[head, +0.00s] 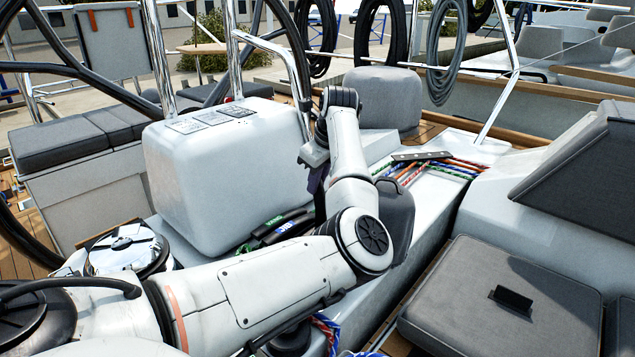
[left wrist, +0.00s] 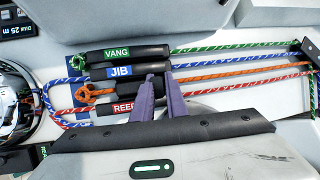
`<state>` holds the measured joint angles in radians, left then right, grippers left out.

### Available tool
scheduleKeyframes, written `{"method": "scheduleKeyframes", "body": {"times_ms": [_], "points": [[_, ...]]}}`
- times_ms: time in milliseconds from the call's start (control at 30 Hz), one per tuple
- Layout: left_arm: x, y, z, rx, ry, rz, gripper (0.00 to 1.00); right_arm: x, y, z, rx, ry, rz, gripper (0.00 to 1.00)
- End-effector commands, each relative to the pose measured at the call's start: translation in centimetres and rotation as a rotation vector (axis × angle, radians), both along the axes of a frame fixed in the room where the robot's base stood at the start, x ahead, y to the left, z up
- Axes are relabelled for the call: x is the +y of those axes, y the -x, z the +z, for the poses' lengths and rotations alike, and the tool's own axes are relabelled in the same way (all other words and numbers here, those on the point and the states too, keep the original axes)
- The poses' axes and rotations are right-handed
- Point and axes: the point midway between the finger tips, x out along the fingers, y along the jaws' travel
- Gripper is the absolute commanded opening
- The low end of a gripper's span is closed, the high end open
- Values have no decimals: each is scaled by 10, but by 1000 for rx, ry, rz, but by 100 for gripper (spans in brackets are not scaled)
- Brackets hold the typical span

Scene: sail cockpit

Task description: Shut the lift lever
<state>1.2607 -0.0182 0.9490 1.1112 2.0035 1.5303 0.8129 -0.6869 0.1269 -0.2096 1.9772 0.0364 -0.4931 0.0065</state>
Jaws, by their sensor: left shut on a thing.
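A row of dark clutch levers lies in the left wrist view: the green-labelled VANG lever (left wrist: 122,53), the blue-labelled JIB lever (left wrist: 110,72) and the red-labelled REEF lever (left wrist: 108,108). Between JIB and REEF is a lever with an orange rope, which I take as the lift lever (left wrist: 122,88); its label is not visible. My left gripper (left wrist: 157,80), with purple fingers, reaches over the REEF lever and is shut on this lever. The fingers partly cover it, so its exact tilt is unclear. In the head view my arm hides most of the left gripper (head: 318,183).
A chrome winch (head: 130,250) stands left of the levers. A large white box-shaped housing (head: 205,165) rises behind them. Coloured ropes (head: 440,168) run right to a dark deck organiser (head: 422,156). A grey cushion (head: 500,300) lies at the right front.

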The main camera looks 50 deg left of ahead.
Motion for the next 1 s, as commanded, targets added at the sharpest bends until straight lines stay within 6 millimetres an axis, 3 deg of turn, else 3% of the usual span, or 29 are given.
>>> {"method": "scheduleKeyframes", "body": {"times_ms": [367, 633, 900, 1000], "points": [[-3, 22, -12, -158, -17, 4, 0, 5, -7, -34, -17, -11, 7, 50], [-6, 45, -24, -331, -36, 3, 0, 5, -2, -81, -17, -27, 8, 50], [-7, 64, -32, -475, -54, 2, 0, 12, -3, -95, -64, -103, -29, 50], [-8, 68, -33, -517, -58, 1, 0, 21, -13, -103, -35, -106, -1, 50]]}}
